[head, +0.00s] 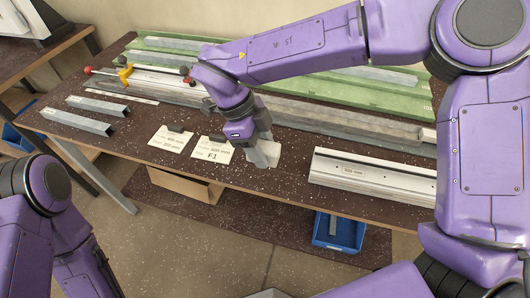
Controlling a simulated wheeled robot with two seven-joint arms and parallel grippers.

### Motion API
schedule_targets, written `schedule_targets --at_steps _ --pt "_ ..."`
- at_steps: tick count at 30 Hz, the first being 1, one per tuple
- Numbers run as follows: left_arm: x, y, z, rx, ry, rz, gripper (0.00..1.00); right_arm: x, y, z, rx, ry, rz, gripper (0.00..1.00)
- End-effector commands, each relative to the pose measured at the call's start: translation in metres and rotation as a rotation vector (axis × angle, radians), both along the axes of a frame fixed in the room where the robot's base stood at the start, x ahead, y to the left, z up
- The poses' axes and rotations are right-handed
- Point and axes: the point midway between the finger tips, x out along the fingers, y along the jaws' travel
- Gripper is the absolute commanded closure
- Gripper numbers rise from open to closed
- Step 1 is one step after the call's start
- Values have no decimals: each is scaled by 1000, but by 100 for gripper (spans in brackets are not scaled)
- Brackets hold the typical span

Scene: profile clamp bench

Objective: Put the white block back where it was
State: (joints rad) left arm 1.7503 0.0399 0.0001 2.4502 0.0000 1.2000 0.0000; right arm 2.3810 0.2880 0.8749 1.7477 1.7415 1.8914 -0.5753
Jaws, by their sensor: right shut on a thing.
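My right gripper (262,141) reaches down to the front middle of the bench and is shut on a pale whitish block (266,154). The fingers and wrist cover the upper part of the block. Its lower edge seems close to the bench top, but I cannot tell whether it touches. My left arm shows at the lower left, off the bench, and its gripper is not in view.
Two paper cards (212,150) lie left of the block. A white labelled profile (372,176) lies to the right. Two short grey bars (76,122) lie at the left. Green racks (345,92) and a clamp with red knobs (125,73) stand behind. A blue bin (339,232) is below.

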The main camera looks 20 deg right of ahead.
Motion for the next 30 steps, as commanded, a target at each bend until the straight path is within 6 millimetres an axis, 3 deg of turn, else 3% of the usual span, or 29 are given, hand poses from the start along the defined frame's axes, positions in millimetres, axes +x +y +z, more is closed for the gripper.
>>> schedule_targets --at_steps 3,9,14,25,26,27,28,30 --pt "0 0 3 0 0 0 0 16 -8 -23 -2 3 1 88" --pt "0 0 6 0 0 0 0 32 -16 -45 -1 1 1 88" --pt "0 0 6 0 0 0 0 33 -16 -73 -1 2 3 88" --pt "0 0 5 0 0 0 0 33 -16 -79 0 0 2 88" --pt "0 0 5 0 0 0 0 33 -16 -79 0 0 2 47" --pt "0 0 5 0 0 0 0 33 -16 -79 0 0 2 34" --pt "0 0 5 0 0 0 0 33 -16 -79 0 0 2 28" --pt "0 0 5 0 0 0 0 33 -16 -79 0 0 2 28"
